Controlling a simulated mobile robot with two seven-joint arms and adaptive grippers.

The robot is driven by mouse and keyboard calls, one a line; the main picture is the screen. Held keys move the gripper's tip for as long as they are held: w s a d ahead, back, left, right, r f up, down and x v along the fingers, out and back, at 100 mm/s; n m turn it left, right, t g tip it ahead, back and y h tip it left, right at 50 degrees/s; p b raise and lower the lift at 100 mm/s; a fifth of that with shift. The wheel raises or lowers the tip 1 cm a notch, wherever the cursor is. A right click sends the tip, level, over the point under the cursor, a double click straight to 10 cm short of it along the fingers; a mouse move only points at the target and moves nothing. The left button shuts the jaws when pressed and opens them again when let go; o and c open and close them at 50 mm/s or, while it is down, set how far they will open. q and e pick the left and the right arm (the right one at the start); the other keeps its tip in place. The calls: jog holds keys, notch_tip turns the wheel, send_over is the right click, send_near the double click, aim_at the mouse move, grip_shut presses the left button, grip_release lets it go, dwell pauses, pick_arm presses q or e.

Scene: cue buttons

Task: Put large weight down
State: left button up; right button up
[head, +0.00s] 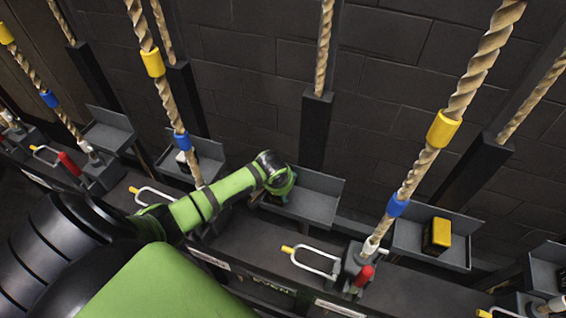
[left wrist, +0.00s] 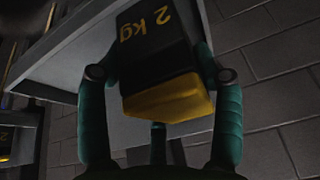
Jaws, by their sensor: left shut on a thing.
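A black weight with a yellow end (left wrist: 165,98), marked "2 kg", sits between the teal fingers of my left gripper (left wrist: 157,72) in the left wrist view. The gripper is shut on it. In the head view my left gripper (head: 278,184) is at the left part of a grey tray (head: 318,201) by the wall; the held weight is mostly hidden there. The grey tray surface (left wrist: 75,62) shows close behind the weight in the wrist view; I cannot tell whether they touch. My right gripper is not in view.
Another black-and-yellow weight (head: 438,236) sits in the tray to the right. A small dark-and-white object (head: 184,156) is in a tray to the left. A thick rope (head: 432,150) with yellow and blue bands, a red handle (head: 364,276) and a white lever (head: 315,263) stand nearby.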

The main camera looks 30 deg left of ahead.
pick_arm(q)
jog(key=o, duration=1.4)
jog(key=shift+s+r, duration=0.1)
jog(key=p+v, duration=0.1)
jog(key=v, duration=1.1)
